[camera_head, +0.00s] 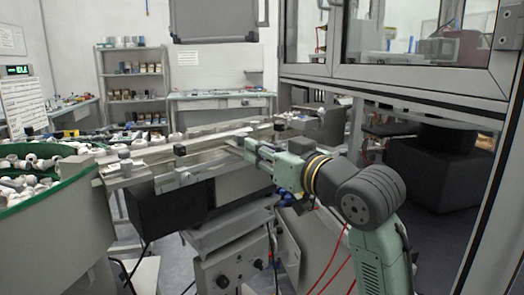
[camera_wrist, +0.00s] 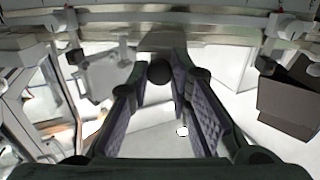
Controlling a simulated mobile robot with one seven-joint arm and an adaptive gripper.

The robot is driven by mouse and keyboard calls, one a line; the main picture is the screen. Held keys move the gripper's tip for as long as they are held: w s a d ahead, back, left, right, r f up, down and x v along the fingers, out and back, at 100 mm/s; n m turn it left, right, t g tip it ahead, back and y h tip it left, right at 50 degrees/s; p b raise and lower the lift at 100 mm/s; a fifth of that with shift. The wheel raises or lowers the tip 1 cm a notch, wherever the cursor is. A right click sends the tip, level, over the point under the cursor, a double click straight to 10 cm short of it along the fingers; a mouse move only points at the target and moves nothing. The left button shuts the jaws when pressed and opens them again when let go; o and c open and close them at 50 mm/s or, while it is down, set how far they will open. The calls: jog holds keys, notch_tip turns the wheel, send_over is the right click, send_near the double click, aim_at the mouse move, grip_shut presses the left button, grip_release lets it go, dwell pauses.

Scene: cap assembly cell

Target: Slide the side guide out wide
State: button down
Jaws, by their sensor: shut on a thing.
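The side guide looks like the long pale metal rail along the near side of the conveyor track (camera_head: 200,163); I cannot fully separate it from the track. In the wrist view a metal rail (camera_wrist: 215,30) runs across the top. My gripper (camera_head: 247,147) reaches the near edge of the track from the right. In the wrist view its two padded fingers (camera_wrist: 163,70) close around a dark round knob (camera_wrist: 160,72) below a pale block (camera_wrist: 162,41). The block sits just under the rail. In the head view my gripper hides the knob.
A green-rimmed bowl (camera_head: 75,178) of white caps stands at the left. A dark box (camera_head: 168,208) hangs below the track, and a control box (camera_head: 232,266) stands lower. A framed glass enclosure (camera_head: 400,85) bounds the right side. Shelves (camera_head: 133,85) stand behind.

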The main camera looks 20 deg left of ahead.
jog(key=shift+v, duration=1.05)
jog(key=c, duration=1.5)
grip_release()
jog(key=shift+w, duration=0.1)
jog(key=shift+o, duration=0.2)
jog(key=v, duration=1.2)
